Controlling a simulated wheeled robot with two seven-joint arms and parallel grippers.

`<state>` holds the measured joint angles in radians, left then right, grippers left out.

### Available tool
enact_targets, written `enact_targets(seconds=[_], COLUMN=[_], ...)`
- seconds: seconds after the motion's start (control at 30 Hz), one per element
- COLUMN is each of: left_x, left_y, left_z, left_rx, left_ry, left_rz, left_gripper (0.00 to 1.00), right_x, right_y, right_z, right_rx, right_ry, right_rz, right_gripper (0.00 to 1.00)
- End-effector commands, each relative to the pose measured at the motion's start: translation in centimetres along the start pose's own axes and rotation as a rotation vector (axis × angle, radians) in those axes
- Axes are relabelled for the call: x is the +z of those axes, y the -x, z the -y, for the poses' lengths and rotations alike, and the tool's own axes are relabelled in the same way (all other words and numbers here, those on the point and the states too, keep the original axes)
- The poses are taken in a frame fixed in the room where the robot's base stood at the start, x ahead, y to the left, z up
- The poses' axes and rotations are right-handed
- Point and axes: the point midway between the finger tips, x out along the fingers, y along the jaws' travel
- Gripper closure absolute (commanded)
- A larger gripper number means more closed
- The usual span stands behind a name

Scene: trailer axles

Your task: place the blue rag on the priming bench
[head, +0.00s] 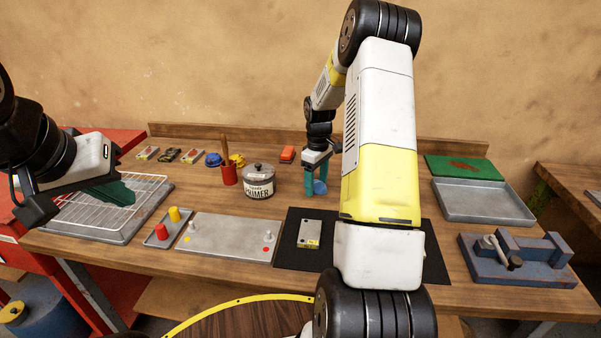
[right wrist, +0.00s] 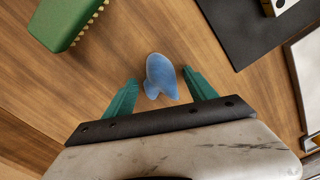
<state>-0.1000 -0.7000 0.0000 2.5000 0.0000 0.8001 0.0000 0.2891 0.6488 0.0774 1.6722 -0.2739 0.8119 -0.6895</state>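A light blue piece that looks like the blue rag (head: 320,187) is on the wooden bench, which I take as the priming bench (head: 385,267), near the middle. In the right wrist view the blue rag (right wrist: 160,76) lies between my right gripper's (right wrist: 160,82) two teal fingertips, with a gap on both sides. My right gripper (head: 316,180) points down there, open; the arm hides part of the bench. My left gripper (head: 128,196) is over the wire rack at the left; its dark green fingers appear edge-on, so their opening is unclear.
A primer can (head: 259,188) and a red cup (head: 229,175) stand left of the rag. A black mat (head: 290,251) lies in front. A grey tray (head: 485,205) and blue fixture (head: 515,262) are at right. A green brush-like block (right wrist: 66,20) shows in the right wrist view.

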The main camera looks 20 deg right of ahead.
Motion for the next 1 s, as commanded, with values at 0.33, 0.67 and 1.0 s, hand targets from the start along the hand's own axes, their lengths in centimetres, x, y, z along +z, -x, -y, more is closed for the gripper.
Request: enact_targets(seconds=[0.33, 0.67, 1.0], left_x=[0.0, 0.0, 0.0], left_y=[0.0, 0.0, 0.0], left_z=[0.0, 0.0, 0.0], left_rx=[0.0, 0.0, 0.0], left_ry=[0.0, 0.0, 0.0], left_rz=[0.0, 0.0, 0.0], left_gripper=[1.0, 1.0, 1.0], right_x=[-0.1, -0.1, 0.0], right_y=[1.7, 8.7, 12.9], right_z=[-0.1, -0.1, 0.4], right_rx=[0.002, 0.003, 0.006], right_ry=[0.0, 0.0, -0.005], right_rz=[-0.002, -0.003, -0.007], right_gripper=[0.35, 0.35, 0.35])
